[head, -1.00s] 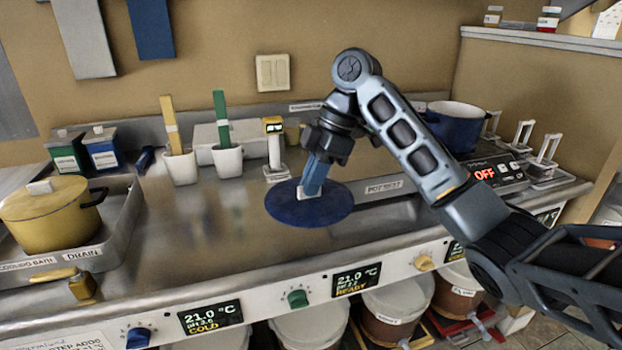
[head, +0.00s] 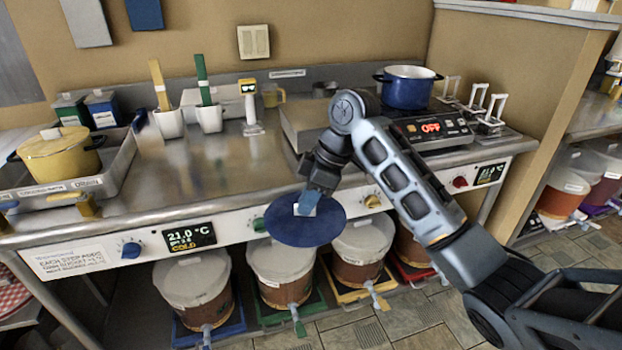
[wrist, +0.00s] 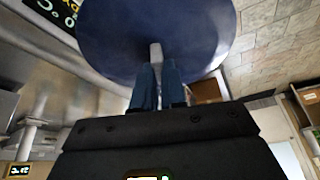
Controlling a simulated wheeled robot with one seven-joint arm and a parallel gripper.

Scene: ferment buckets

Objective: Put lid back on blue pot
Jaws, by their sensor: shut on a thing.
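The blue lid (head: 290,229) is a dark blue disc with a small pale knob. My gripper (head: 309,203) is shut on that knob and holds the lid in front of the counter's front edge. In the wrist view the lid (wrist: 110,40) fills the top, with the blue fingers (wrist: 157,85) closed around the knob. The blue pot (head: 407,92) stands uncovered on the hob at the back right, its white inside showing. The lid is well apart from the pot, to its front left.
A yellow lidded pot (head: 62,158) sits in a metal tray at left. White cups (head: 169,123) with upright sticks stand at the back. The hob panel (head: 432,128) reads OFF; white stands (head: 487,112) are right of the pot. Lidded buckets (head: 281,264) fill the space below.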

